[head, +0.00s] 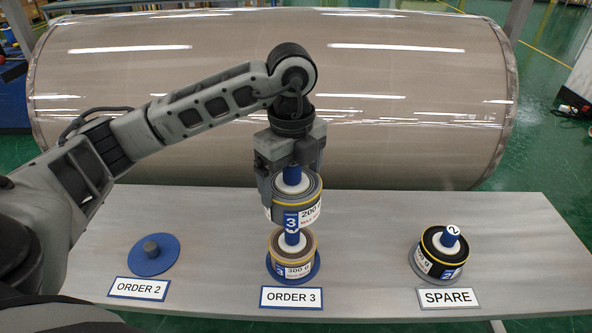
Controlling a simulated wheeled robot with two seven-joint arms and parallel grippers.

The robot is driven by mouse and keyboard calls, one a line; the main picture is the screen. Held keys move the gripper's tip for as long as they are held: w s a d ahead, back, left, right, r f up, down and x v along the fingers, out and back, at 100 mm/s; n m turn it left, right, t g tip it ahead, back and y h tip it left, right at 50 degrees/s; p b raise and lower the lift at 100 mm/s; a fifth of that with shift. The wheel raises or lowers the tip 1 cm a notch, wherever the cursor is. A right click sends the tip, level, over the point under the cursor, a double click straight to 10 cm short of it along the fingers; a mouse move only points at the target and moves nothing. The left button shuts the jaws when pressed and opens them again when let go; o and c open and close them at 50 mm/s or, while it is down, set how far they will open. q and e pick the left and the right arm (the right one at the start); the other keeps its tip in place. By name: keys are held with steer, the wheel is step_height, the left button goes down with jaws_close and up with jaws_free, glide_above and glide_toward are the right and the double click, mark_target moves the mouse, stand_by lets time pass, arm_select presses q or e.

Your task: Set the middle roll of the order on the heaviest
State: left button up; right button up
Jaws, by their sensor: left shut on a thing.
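My left gripper (291,180) is shut on a grey wrapped roll (296,200) with a yellow band, a 200 g label and a blue tag marked 3. It holds the roll upright by its blue-and-white core, directly over a brown roll (292,258) labelled 300 g. The brown roll sits on the blue round base (316,272) behind the ORDER 3 sign (291,297). The upper roll hides the top of the lower core; I cannot tell whether the two touch. My right gripper is not in view.
The ORDER 2 base (165,262) is a bare blue disc with a grey peg, behind its sign (139,289). A black roll (440,258) with a core marked 2 sits at the SPARE sign (447,297). A huge wrapped roll (420,110) lies behind the grey table (370,225).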

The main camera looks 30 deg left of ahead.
arm_select(q)
steer(key=shift+f+b, duration=0.65)
steer(key=shift+f, duration=0.2)
step_height(320, 180, down, 2)
steer(key=shift+f+b, duration=0.1)
steer(key=shift+b, duration=0.7)
step_height(320, 180, down, 4)
steer(key=b, duration=0.3)
steer(key=shift+f+b, duration=0.6)
steer(key=shift+f, duration=0.15)
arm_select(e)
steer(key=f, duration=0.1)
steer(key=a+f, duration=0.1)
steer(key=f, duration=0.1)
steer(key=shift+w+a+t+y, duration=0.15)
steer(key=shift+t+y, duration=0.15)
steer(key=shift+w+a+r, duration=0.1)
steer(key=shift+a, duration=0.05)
arm_select(q)
steer(key=o, duration=0.9)
steer(key=shift+f, duration=0.1)
steer(key=shift+c, duration=0.2)
